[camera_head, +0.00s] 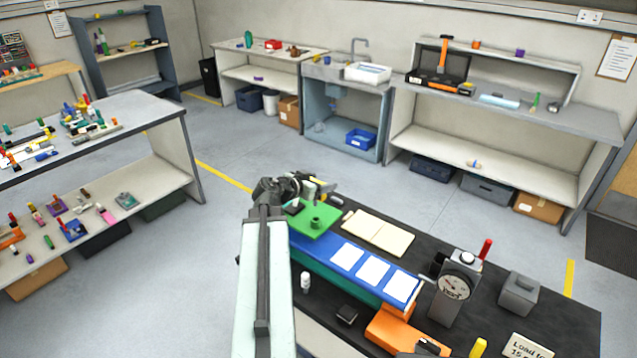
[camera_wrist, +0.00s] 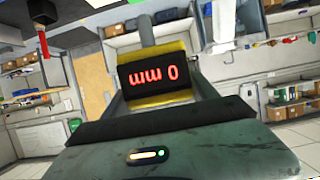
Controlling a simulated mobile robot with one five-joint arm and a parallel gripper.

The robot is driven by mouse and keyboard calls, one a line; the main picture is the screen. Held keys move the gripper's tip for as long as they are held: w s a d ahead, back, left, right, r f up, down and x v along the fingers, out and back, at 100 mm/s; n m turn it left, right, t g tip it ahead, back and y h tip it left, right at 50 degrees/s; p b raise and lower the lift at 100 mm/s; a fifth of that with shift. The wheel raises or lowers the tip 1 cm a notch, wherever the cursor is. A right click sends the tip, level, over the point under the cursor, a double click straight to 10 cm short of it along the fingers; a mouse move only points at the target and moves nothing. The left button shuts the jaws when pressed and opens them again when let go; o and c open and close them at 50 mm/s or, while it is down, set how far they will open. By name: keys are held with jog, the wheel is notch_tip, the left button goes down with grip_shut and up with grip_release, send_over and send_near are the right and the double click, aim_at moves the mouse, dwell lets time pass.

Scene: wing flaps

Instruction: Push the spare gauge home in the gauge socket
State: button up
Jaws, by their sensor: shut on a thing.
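The spare gauge (camera_wrist: 157,76), a yellow and black block with a red "0 mm" readout shown upside down, is between the fingers of my gripper (camera_wrist: 150,95). A grey stem (camera_wrist: 146,30) shows at its far side in the wrist view. In the head view my gripper (camera_head: 318,190) is at the back left end of the black bench, beside a green plate (camera_head: 318,232) with a short dark green boss (camera_head: 316,222). The gauge is small and partly hidden there. I cannot make out the gauge socket for certain, nor whether the gauge touches it.
A blue beam (camera_head: 340,270) with white cards runs along the bench (camera_head: 540,318). A cluttered table (camera_head: 150,110) is at left.

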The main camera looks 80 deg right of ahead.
aim_at(316, 205)
jog(key=shift+f+b, duration=4.35)
jog(key=shift+f, duration=0.1)
jog(key=o, duration=1.7)
jog(key=shift+s, duration=0.1)
jog(key=shift+r, duration=0.1)
notch_tip(316, 205, up, 10)
jog(key=p, duration=1)
